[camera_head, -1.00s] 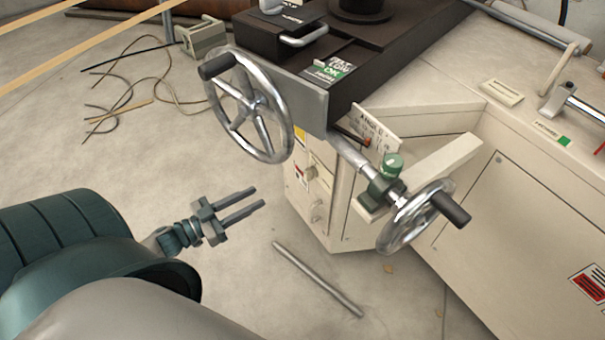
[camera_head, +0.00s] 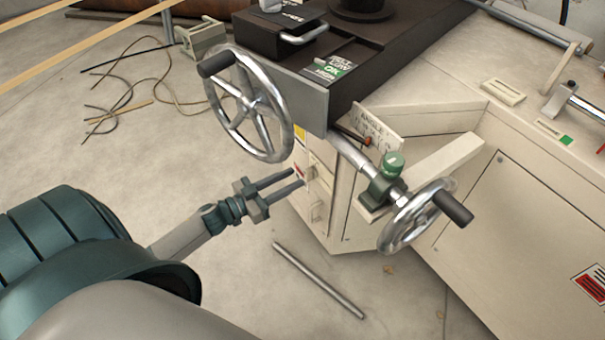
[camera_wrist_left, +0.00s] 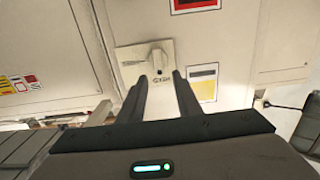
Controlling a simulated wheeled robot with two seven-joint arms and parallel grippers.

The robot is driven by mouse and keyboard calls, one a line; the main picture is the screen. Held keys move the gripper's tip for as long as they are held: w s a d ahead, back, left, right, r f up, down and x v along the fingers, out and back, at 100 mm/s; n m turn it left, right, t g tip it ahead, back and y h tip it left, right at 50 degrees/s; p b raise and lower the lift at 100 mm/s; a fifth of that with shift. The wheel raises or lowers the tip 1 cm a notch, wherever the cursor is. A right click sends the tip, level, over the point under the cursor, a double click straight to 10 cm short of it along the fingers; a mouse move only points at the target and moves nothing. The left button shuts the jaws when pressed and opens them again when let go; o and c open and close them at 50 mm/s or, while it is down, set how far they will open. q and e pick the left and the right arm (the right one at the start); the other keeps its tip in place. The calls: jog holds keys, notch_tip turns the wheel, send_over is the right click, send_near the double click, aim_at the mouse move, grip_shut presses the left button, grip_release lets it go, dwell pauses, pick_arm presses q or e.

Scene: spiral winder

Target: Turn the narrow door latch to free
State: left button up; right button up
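The narrow door (camera_head: 322,190) is a cream panel at the machine's front corner, below the large handwheel. It carries an upper latch (camera_head: 312,173) and a lower latch (camera_head: 316,212). My left gripper (camera_head: 298,178) is open, its two fingers apart and pointing at the door near the upper latch. In the left wrist view a latch knob (camera_wrist_left: 158,61) on a cream plate (camera_wrist_left: 131,62) lies just beyond the open fingertips (camera_wrist_left: 161,75). Nothing is between the fingers, and I cannot tell whether they touch anything. My right gripper is not in view.
A large handwheel (camera_head: 284,128) hangs above my left gripper, and a smaller handwheel (camera_head: 392,240) juts out at the right. A metal rod (camera_head: 318,281) lies on the floor. Cables (camera_head: 130,98) lie at the left.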

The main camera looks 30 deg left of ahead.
aim_at(305, 172)
pick_arm(q)
jog(key=shift+x, duration=2.5)
grip_shut()
